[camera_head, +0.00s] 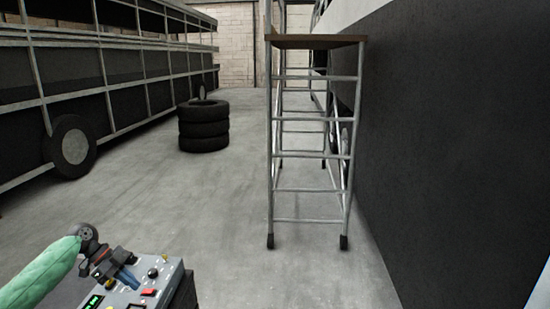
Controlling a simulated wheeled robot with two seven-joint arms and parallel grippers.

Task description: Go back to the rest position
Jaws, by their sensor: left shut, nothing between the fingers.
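My left arm, in a green padded sleeve, comes in at the lower left. My left gripper (128,279) is shut and empty, with its fingers above the face of a grey control panel (173,272). The panel carries a red button, a black knob and a small green display. I cannot tell whether the fingertips touch the panel. My right gripper is not in view.
A metal scaffold with a wooden top (316,41) stands on the floor ahead. A stack of tyres (203,128) stands left of it. A coach frame (110,85) lines the left, and a dark panelled side (450,140) the right. The grey floor between is clear.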

